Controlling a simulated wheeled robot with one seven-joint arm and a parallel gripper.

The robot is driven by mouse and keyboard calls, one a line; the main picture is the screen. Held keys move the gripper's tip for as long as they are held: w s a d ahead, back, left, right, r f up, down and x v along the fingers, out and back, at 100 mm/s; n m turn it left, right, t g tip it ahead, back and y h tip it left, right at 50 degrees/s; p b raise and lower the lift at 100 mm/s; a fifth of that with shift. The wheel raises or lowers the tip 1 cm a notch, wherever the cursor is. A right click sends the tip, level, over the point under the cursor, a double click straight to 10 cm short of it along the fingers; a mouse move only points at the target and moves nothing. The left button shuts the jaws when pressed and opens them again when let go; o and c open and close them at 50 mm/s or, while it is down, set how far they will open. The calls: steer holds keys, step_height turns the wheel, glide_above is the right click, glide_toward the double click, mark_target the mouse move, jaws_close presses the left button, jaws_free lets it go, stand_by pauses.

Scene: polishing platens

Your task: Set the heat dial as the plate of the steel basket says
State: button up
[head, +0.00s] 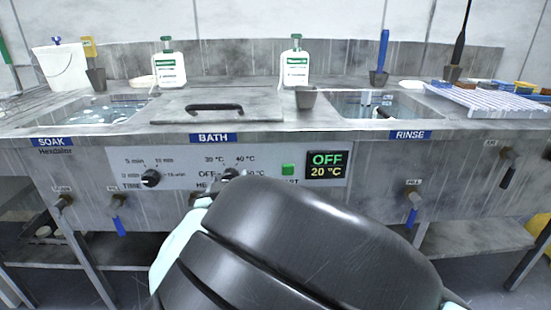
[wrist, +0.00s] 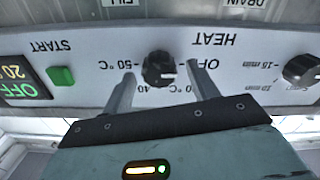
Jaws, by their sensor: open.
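The black heat dial (head: 231,174) is on the front panel under the BATH label, partly hidden by my arm in the head view. In the wrist view, turned upside down, the heat dial (wrist: 158,70) sits between the two fingers of my open gripper (wrist: 160,72). I cannot tell whether they touch it. Its white mark points toward OFF. Marks for 30, 40 and 50 °C ring the dial, some hidden by the fingers. The display (head: 326,165) reads OFF and 20 °C. I cannot make out a steel basket or its plate.
The time dial (head: 150,178) is left of the heat dial, and the green start button (head: 288,170) is right of it. A lid with a handle (head: 215,107) covers the bath. Soak (head: 95,110) and rinse (head: 375,105) tanks flank it. Blue-handled taps (head: 413,213) stick out below.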

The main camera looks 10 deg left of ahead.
steer(key=c, duration=1)
steer(key=shift+m, duration=0.3)
steer(key=shift+d+f+m+b, duration=0.1)
steer(key=shift+f+m+b, duration=0.05)
steer(key=shift+m+b, duration=5.15)
steer(key=shift+d+f+m+b, duration=0.1)
steer(key=shift+f+m+b, duration=0.05)
steer(key=shift+m+b, duration=5.1)
steer(key=shift+r+m+p, duration=0.1)
steer(key=shift+m+p, duration=0.75)
steer(key=shift+m, duration=0.3)
